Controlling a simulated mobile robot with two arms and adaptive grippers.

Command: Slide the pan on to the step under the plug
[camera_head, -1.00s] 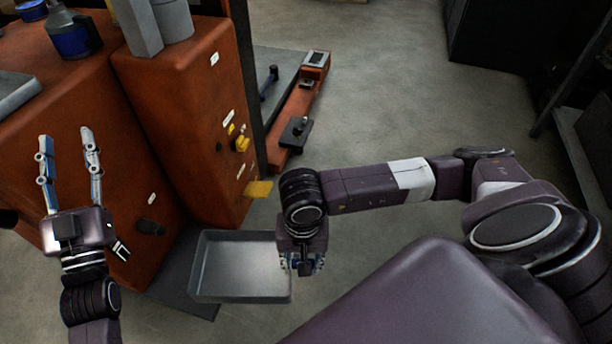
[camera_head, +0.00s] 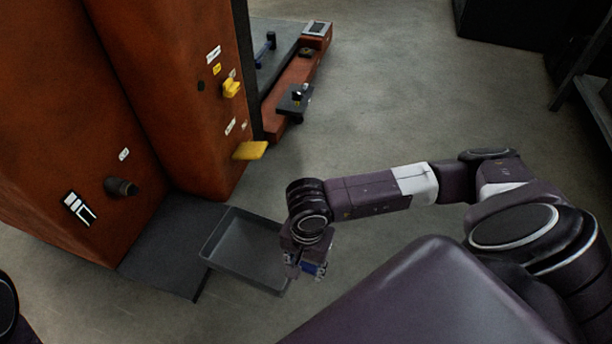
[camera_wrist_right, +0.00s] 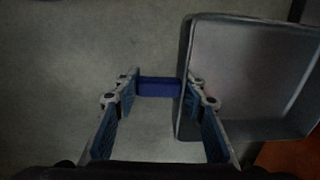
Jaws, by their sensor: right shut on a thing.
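The grey pan (camera_head: 243,252) is a shallow rectangular tray, tilted in the head view, with its left edge at the right edge of the dark step (camera_head: 165,240). I cannot tell whether that edge rests on the step. The plug (camera_head: 122,187) is a dark stub on the orange engine side above the step. My right gripper (camera_head: 308,266) is at the pan's right side, shut on its blue handle (camera_wrist_right: 158,87). In the right wrist view the bar spans between the fingers, and the pan (camera_wrist_right: 250,80) is to the right. My left gripper is out of view.
The orange engine block (camera_head: 165,100) stands behind the step. A yellow tab (camera_head: 250,150) and a yellow knob (camera_head: 231,88) stick out from it. An orange rail (camera_head: 285,105) with a dark block lies further back.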

